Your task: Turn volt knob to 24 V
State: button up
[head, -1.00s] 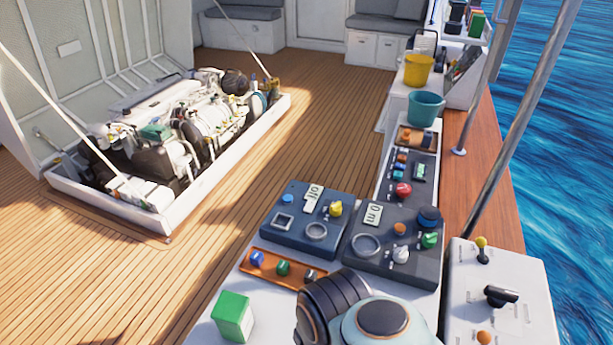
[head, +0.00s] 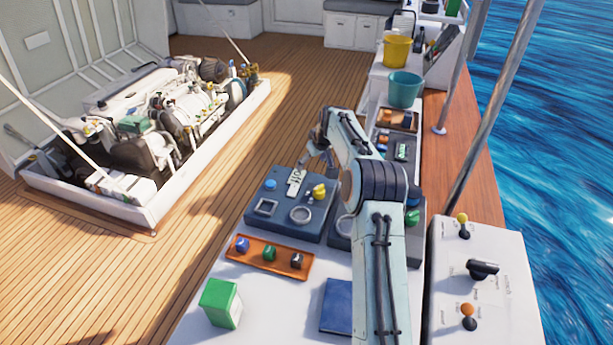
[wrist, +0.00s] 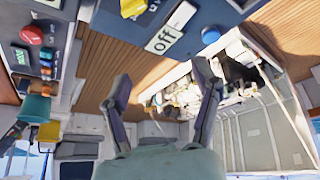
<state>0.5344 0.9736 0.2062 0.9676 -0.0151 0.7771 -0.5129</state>
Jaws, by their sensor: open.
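No label reading volt is legible, so I cannot tell which knob is the volt knob. My gripper (head: 308,162) is above the far edge of this panel, partly hidden by my arm. In the wrist view its two fingers (wrist: 163,85) are spread and empty, touching nothing.
An orange strip (head: 252,256) with three knobs lies in front of the panel. A green-and-white box (head: 221,304) and a blue book-like object (head: 337,306) lie nearer. A white switch box (head: 505,295) stands right. My arm covers much of the second panel.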

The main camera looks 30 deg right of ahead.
jog(key=g, duration=0.1)
send_over(320, 188)
jog(key=s, duration=0.2)
jog(key=shift+m, duration=0.4)
notch_tip(320, 188, down, 6)
jog(key=shift+s+a+r, duration=0.1)
jog(key=shift+a+r, duration=0.05)
jog(key=shift+r, duration=0.1)
jog(key=shift+d+f, duration=0.2)
jog(key=shift+f, duration=0.1)
jog(key=x, duration=0.5)
jog(key=shift+w+a+f, duration=0.1)
jog(key=shift+w+f, duration=0.15)
jog(key=shift+f, duration=0.05)
jog(key=c, duration=1.1)
